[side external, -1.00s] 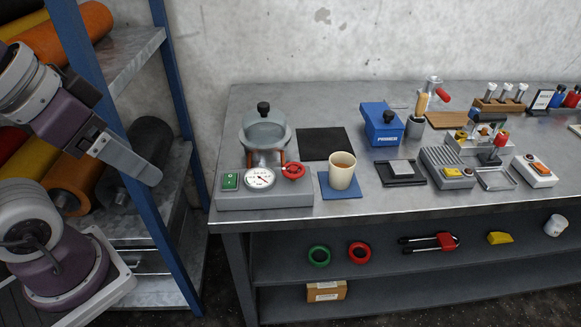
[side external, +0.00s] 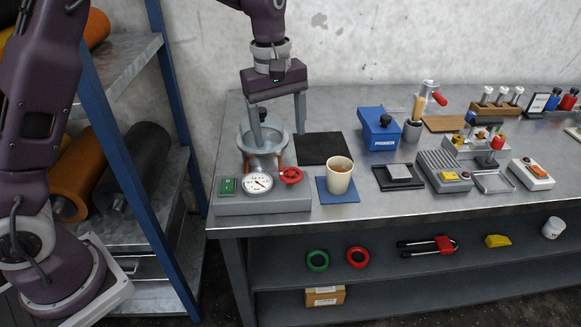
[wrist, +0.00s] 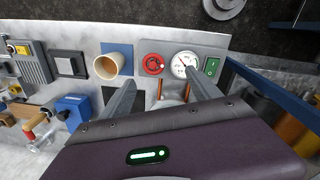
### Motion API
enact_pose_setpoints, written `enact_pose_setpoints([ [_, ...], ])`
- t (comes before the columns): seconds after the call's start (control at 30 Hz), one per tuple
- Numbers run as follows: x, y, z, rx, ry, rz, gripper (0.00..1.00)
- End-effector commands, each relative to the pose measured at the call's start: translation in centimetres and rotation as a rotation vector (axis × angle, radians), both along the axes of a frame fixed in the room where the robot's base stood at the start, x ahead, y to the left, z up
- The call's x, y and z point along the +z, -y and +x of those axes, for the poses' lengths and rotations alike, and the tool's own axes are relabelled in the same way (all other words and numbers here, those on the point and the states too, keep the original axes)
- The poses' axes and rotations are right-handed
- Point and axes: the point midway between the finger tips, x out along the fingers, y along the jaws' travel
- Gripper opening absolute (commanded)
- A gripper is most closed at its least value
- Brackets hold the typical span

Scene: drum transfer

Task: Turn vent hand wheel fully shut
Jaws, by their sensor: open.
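The red vent hand wheel (side external: 291,175) sits on the front of the grey instrument base (side external: 262,205), right of a round white dial gauge (side external: 257,183). In the wrist view the wheel (wrist: 153,65) lies just beyond my fingertips, beside the gauge (wrist: 185,63). My gripper (side external: 279,138) points down over the glass vessel (side external: 243,133) behind the wheel. Its two fingers are spread, with nothing held between them. The fingertips look above and behind the wheel, apart from it. My fingers partly hide the vessel and its black knob.
A green switch (side external: 226,186) is left of the gauge. A cream cup (side external: 340,175) with brown liquid stands on a blue mat (side external: 327,196) close right of the base. A black mat (side external: 323,149) lies behind the cup. A blue shelf post (side external: 167,135) stands at left.

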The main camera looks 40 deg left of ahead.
Motion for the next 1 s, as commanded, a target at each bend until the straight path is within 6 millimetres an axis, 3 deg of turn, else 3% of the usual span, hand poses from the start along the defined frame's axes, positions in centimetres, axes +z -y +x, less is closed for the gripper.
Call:
enact_pose_setpoints([
  [0.03,-2.0,0.2,1.2,0.046,-0.028,0.013,0.71],
  [0.17,-4.8,0.5,2.8,0.126,-0.057,0.032,0.71],
  [0.53,-11.0,0.5,2.8,0.139,-0.063,0.034,0.71],
  [0.87,-12.1,0.5,2.9,0.137,-0.059,0.033,0.71],
  [0.9,-12.1,0.5,2.9,0.137,-0.059,0.033,0.69],
  [1.0,-12.1,0.5,2.9,0.136,-0.059,0.033,0.50],
])
